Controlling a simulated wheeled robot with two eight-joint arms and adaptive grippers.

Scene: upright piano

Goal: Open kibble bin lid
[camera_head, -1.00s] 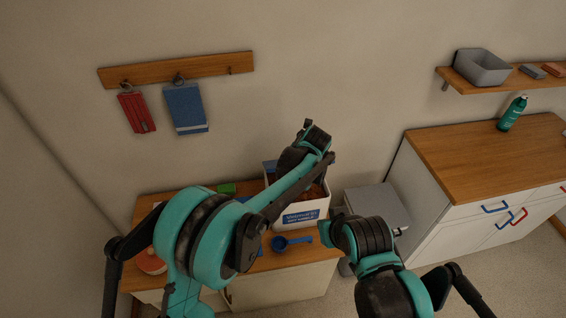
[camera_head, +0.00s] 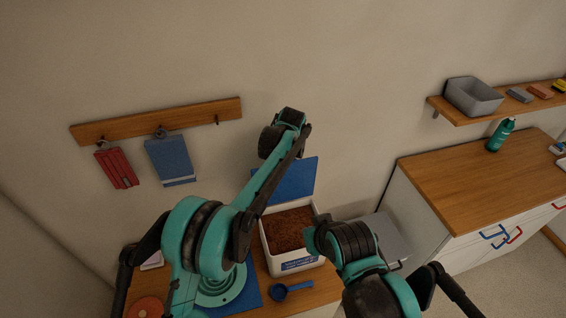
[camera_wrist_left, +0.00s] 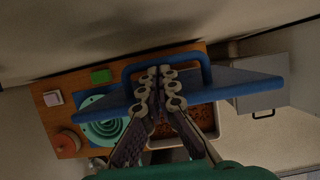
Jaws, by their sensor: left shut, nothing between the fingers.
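The kibble bin (camera_head: 297,264) is a white box with a blue label on the table, full of brown kibble (camera_head: 288,229). Its blue lid (camera_head: 291,181) stands up at the bin's back edge, so the bin is open. In the left wrist view the lid (camera_wrist_left: 242,88) shows nearly edge-on, with a blue loop handle (camera_wrist_left: 205,62). My left gripper (camera_wrist_left: 157,85) is shut and empty, its fingertips close to the lid and handle; I cannot tell if they touch. In the head view its fingers are hidden. My right arm is at the lower right; its gripper does not show.
A blue scoop (camera_head: 291,290) lies in front of the bin. A teal dish (camera_head: 222,290) on a blue mat is left of it. A grey box (camera_head: 384,238) and a wood-topped cabinet (camera_head: 470,187) stand right. The wall is close behind.

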